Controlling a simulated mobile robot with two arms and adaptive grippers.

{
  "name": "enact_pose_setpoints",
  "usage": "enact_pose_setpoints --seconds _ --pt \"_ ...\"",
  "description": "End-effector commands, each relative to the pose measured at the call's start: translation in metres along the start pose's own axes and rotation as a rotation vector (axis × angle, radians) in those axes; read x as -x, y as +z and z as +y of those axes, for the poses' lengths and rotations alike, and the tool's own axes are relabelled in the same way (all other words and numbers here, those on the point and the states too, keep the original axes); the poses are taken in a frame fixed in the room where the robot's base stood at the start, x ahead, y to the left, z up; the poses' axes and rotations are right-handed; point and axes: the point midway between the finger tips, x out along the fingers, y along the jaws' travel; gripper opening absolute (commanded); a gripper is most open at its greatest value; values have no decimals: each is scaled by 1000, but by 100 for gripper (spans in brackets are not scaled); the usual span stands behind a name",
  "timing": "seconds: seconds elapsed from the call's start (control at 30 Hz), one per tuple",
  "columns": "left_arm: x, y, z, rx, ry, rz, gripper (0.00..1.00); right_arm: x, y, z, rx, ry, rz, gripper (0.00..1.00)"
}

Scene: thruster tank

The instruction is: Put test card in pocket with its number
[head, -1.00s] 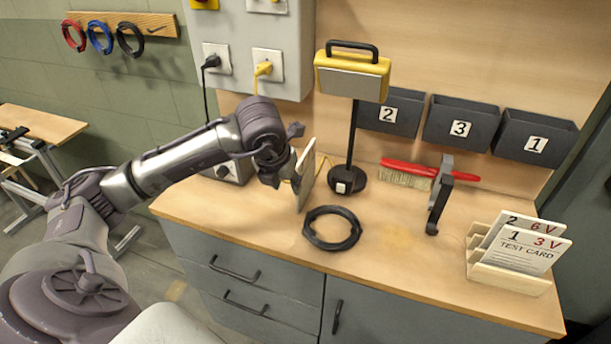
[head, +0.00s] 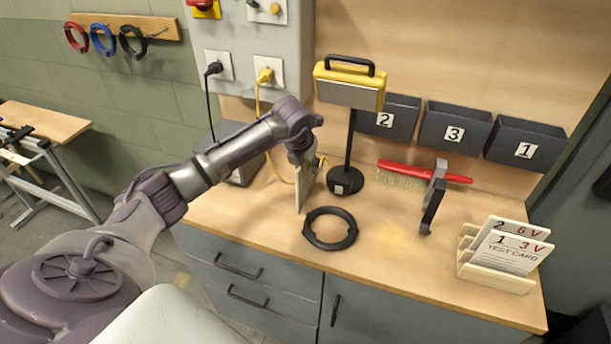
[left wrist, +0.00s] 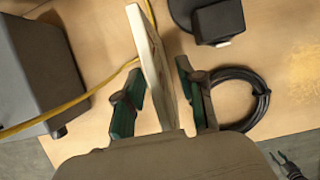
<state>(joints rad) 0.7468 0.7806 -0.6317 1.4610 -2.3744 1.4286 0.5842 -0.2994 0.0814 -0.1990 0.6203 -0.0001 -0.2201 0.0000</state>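A wooden rack (head: 495,281) at the right holds card 2, "6 V" (head: 508,229), behind card 1, "3 V" (head: 511,251). Three dark wall pockets are labelled 2 (head: 402,104), 3 (head: 433,127) and 1 (head: 552,143), left to right. My right gripper is not in view.
A black cable coil (head: 315,237) lies just in front of the held card. A yellow-topped lamp (head: 349,90) on a black stand rises before the pockets. A grey box (left wrist: 38,75) and yellow cable lie left.

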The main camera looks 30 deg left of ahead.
Motion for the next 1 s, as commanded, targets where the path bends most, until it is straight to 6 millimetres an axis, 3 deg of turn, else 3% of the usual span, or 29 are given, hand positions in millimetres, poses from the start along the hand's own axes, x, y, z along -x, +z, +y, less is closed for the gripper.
enact_pose_setpoints --seconds 0.2,1.0 --pt "-13 0 0 0 1 0 39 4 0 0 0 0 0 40" --pt "-18 -2 0 0 0 -1 39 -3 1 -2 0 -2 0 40"
